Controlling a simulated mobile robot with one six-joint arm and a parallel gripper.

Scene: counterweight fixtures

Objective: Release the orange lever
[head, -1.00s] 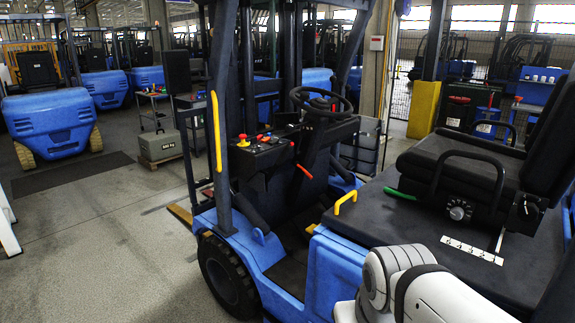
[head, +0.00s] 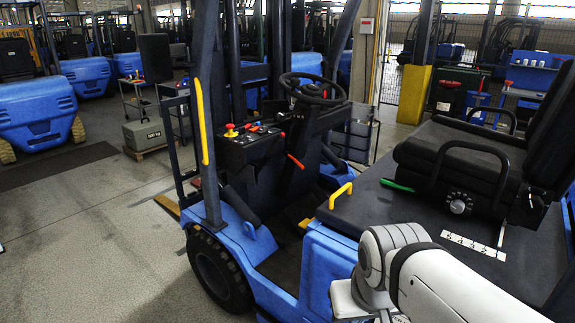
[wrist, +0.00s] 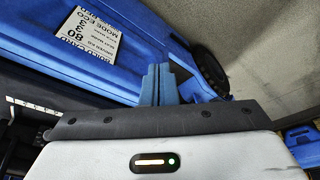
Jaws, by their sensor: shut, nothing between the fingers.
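The blue forklift (head: 318,262) stands in front of me, with its dashboard and steering wheel (head: 313,90) in the middle of the head view. A thin orange-red lever (head: 296,161) sticks out at the side of the steering column, below the dashboard. It points down to the right. My gripper (wrist: 161,84) shows in the wrist view with its two fingers together and nothing between them. Beyond it is the forklift's blue side panel. The head view shows my white arm at the bottom right, but not the fingertips. The gripper is apart from the lever, which is outside the wrist view.
A yellow handle (head: 340,195) and the black seat (head: 465,150) are on the forklift's hood. A green lever (head: 396,185) lies beside the seat. A dark front post with a yellow grab bar (head: 201,120) stands left of the dashboard. Clear floor lies to the left.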

